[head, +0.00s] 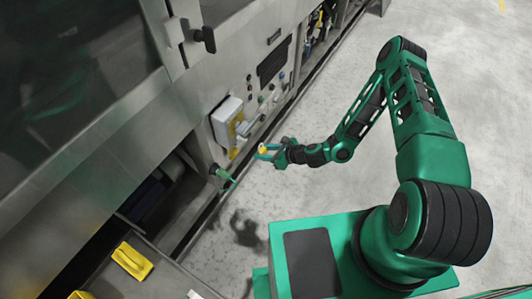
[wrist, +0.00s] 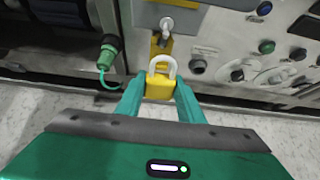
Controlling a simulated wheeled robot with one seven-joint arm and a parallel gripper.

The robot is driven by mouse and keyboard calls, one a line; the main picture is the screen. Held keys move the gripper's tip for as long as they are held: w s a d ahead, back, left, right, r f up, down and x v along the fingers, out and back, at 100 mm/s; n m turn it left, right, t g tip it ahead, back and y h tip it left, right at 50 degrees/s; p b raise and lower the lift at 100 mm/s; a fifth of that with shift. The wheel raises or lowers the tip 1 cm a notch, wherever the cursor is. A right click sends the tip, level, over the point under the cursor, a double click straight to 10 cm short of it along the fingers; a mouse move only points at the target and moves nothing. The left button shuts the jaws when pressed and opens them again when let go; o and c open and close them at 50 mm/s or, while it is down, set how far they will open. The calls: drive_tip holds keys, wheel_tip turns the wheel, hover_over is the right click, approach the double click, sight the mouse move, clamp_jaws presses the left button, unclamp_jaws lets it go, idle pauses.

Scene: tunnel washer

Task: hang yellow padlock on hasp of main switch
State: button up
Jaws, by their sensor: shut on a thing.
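The yellow padlock (wrist: 160,87) is held between the two green fingers of my gripper (wrist: 160,100), with its pale shackle (wrist: 162,62) upward. In the head view, my gripper (head: 264,153) is in front of the machine panel with the padlock small and yellow in it. The main switch appears as a light box (head: 222,112) with a yellow part on the panel. In the wrist view, a grey knob (wrist: 167,25) and yellow plate (wrist: 158,45) show just beyond the shackle. I cannot tell whether the shackle touches the plate, and the hasp is not clearly distinguishable.
Several buttons and knobs (wrist: 266,47) are on the panel right of the switch. A green connector with a looped cable (wrist: 107,55) is at its left. A yellow object (head: 132,261) lies on a grey surface at lower left. Open floor (head: 330,90) lies right of the machine.

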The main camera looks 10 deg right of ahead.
drive_tip(key=w+a+f, duration=0.1)
drive_tip(key=w+a, duration=0.4)
drive_tip(key=a, duration=0.1)
drive_tip(key=shift+a+f, duration=0.2)
drive_tip(key=shift+a, duration=0.15)
idle(1.0)
drive_tip(key=shift+w, duration=0.15)
idle(0.4)
drive_tip(key=o, duration=1.2)
drive_tip(key=v, duration=1)
drive_tip(key=shift+s+d+r, duration=0.15)
drive_tip(key=shift+s+d, duration=0.1)
drive_tip(key=shift+d, duration=0.05)
